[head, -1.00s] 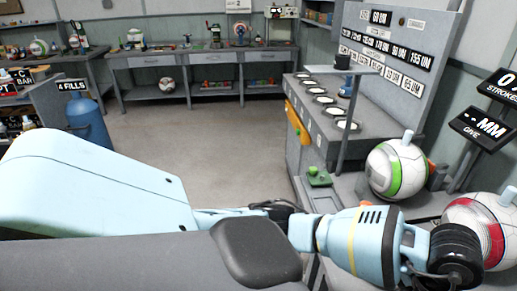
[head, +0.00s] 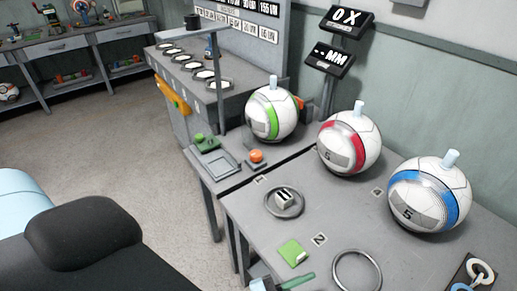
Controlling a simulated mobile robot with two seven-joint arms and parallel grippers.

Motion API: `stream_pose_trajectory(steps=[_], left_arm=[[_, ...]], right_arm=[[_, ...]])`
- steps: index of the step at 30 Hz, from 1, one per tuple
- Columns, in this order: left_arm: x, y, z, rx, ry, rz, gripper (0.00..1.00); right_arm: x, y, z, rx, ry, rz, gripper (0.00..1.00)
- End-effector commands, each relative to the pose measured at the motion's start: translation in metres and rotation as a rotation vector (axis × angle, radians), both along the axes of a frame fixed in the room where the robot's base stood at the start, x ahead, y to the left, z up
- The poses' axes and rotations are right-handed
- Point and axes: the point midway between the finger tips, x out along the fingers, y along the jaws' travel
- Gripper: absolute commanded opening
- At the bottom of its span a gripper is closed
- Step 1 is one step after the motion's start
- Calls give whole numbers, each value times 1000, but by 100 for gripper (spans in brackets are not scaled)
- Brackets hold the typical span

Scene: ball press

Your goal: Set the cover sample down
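A small green square piece (head: 293,252) with a pale corner lies flat on the grey table (head: 345,222), near the plate marked 2; it may be the cover sample. Another green piece (head: 205,142) sits by a shallow grey tray (head: 214,163) on the press bench; I cannot tell which of the two is the sample. Only a pale blue part and black parts of my own body show at the lower left.
Three white balls with a green (head: 272,113), a red (head: 349,142) and a blue band (head: 430,194) stand along the back. A round dish (head: 284,203), a grey ring (head: 357,272), an orange button (head: 257,156) and a green-handled tool (head: 296,282) are nearer. Bare tabletop lies between them.

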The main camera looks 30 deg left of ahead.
Motion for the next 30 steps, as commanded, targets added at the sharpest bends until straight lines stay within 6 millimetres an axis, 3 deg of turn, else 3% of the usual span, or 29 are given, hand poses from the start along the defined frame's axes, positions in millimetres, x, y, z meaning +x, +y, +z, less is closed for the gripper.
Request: stream_pose_trajectory(steps=[1, 4, 6, 9, 12, 15, 18, 30], left_arm=[[-12, 20, -28, -19, 136, 89, 28], [-44, 59, -83, -43, 415, 256, 28], [-78, 82, -120, -50, 608, 353, 28], [-132, 107, -161, -55, 854, 456, 28], [-177, 121, -186, -57, 1037, 516, 28], [-207, 128, -197, -59, 1146, 546, 28], [-220, 130, -202, -60, 1194, 557, 28], [-221, 130, -203, -60, 1200, 558, 28]], right_arm=[[0, 0, 0, 0, 1, 0, 36], [-1, 0, 0, 0, 2, 0, 36], [-2, 0, 0, -1, 3, 0, 36], [-3, 0, 0, 0, 6, 0, 36], [-4, 0, -1, 0, 8, 0, 36], [-5, 0, -1, 0, 9, 0, 36], [-6, 0, -1, 0, 10, 0, 36], [-5, 0, -1, 0, 8, 0, 36]])
